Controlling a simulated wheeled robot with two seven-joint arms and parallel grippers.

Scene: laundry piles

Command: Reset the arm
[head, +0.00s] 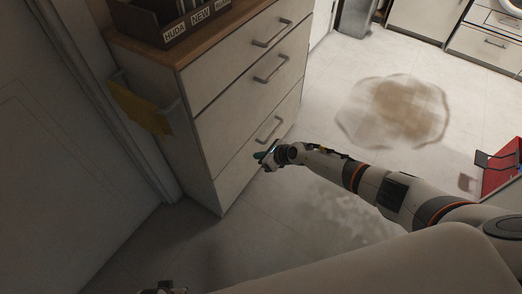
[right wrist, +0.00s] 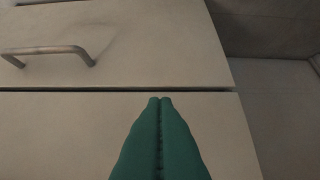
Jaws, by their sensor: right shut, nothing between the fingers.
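My right arm (head: 385,190) reaches in from the right in the head view, stretched toward a white drawer cabinet. My right gripper (head: 263,156) is at the arm's end, in front of the lower part of the cabinet. In the right wrist view its green fingers (right wrist: 160,100) lie together, shut and empty, pointing at the drawer fronts. Whether the fingertips touch the cabinet I cannot tell. A small dark part at the bottom edge of the head view may belong to my left gripper (head: 163,288); its fingers cannot be made out.
The drawer cabinet (head: 245,85) has grey bar handles; one handle (right wrist: 48,52) shows in the right wrist view. A dark box (head: 170,25) stands on its wooden top. A yellow cloth (head: 142,108) hangs at its side. A brown stain (head: 400,108) and a red object (head: 500,168) are on the floor.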

